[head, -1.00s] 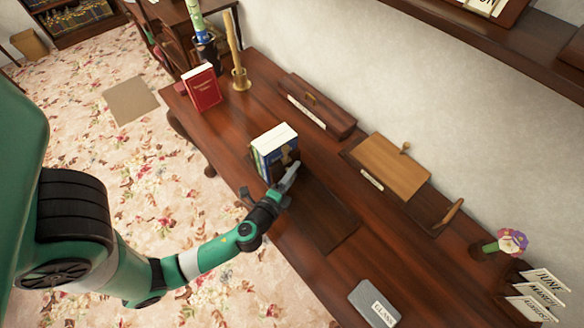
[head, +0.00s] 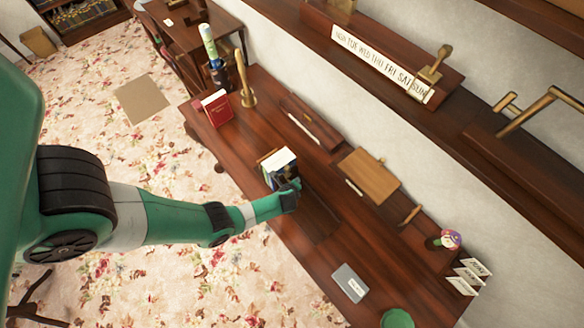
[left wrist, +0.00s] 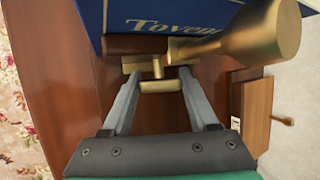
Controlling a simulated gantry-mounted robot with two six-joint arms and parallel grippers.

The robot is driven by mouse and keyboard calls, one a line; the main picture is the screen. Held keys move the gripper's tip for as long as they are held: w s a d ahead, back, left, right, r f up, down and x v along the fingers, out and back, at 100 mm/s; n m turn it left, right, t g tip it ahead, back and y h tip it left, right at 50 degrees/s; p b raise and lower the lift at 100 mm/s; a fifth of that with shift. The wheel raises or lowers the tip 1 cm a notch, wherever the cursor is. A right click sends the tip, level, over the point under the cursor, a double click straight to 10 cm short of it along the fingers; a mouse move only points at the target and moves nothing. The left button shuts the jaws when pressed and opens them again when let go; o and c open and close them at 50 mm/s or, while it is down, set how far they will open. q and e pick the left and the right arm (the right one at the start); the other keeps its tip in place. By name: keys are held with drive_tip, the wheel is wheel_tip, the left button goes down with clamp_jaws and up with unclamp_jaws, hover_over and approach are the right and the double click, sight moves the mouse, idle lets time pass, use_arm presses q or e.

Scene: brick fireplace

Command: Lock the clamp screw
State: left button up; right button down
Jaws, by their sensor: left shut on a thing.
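The brass clamp screw shows in the left wrist view, with a large rounded knob (left wrist: 272,28) at top right and a small brass crosspiece (left wrist: 160,87) between my fingers. My left gripper (left wrist: 159,74) is shut on the brass part, with its two fingers on either side of it. Behind the screw is a blue book (left wrist: 125,18) with gold lettering. In the head view my left gripper (head: 290,187) is at the right side of the upright books (head: 277,158) on the desk and hides the screw. My right gripper is not in view.
The long wooden desk (head: 318,262) holds a red book (head: 218,108), a brass stand (head: 247,88), a dark wooden box (head: 312,125), a light wooden board (head: 370,175) and a grey plate (head: 350,283). A wall shelf (head: 480,130) runs above.

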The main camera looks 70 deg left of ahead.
use_arm(q)
drive_tip(key=shift+w+r+g, duration=0.1)
drive_tip(key=shift+g, duration=0.3)
drive_tip(key=shift+f+m+g+h+b, duration=0.2)
drive_tip(key=shift+m+g+h+b, duration=0.15)
drive_tip(key=shift+g+h, duration=0.45)
drive_tip(key=shift+f+g+b, duration=0.1)
drive_tip(key=shift+g+b, duration=0.4)
drive_tip(key=shift+g, duration=0.4)
drive_tip(key=shift+m, duration=0.25)
drive_tip(key=shift+r+g, duration=0.25)
drive_tip(key=shift+g, duration=0.05)
drive_tip(key=o, duration=1.4)
